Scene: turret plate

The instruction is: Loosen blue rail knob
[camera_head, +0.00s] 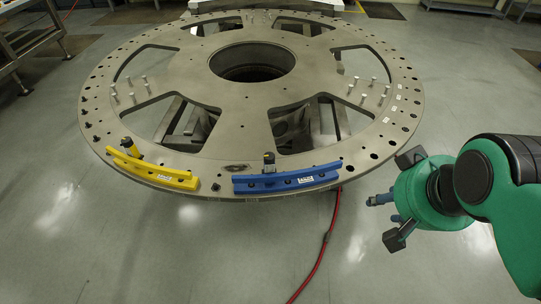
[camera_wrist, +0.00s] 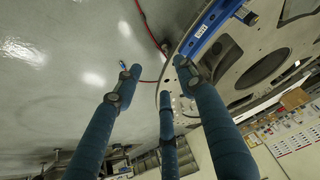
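The blue rail (camera_head: 287,180) is a curved bar mounted at the front edge of the big round turret plate (camera_head: 200,75). Its knob (camera_head: 269,160) is a dark upright piece on the rail's inner side, left of its middle. In the wrist view the blue rail (camera_wrist: 208,28) crosses the top, with a dark knob-like part (camera_wrist: 246,15) beside it. My gripper (camera_head: 393,200) is to the right of the plate, clear of the rail and knob. In the wrist view its blue-grey fingers (camera_wrist: 160,80) are spread with nothing between them.
A yellow rail (camera_head: 152,169) with its own knob (camera_head: 131,147) sits left of the blue one. A red hose (camera_head: 325,240) runs from beneath the plate across the floor. Open floor lies in front. Carts (camera_head: 30,45) stand far left.

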